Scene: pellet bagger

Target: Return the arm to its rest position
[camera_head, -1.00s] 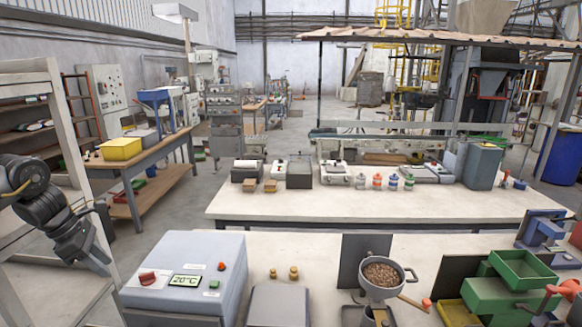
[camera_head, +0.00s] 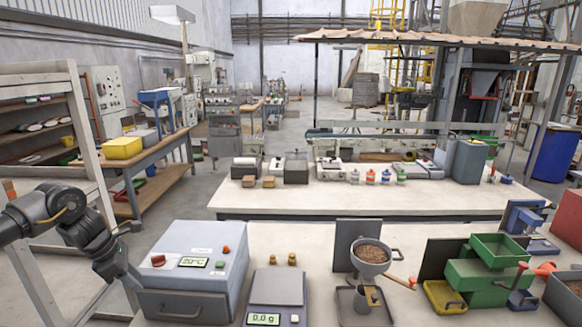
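My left arm comes in from the left edge, and my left gripper (camera_head: 130,280) points down at its end. It hangs at the left side of the grey box machine with the 20°C display (camera_head: 193,262), overlapping its edge in the picture. I cannot tell whether they touch. The fingertips are small and dark, so their opening is unclear. I see nothing held. My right gripper and arm are not in view.
A scale (camera_head: 277,290) reading 0.0 g stands right of the machine. Further right are a grey funnel bowl of brown pellets (camera_head: 371,254) and green bins (camera_head: 490,280). A white-framed rack (camera_head: 85,150) stands behind my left arm. The back table (camera_head: 300,205) has a clear front strip.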

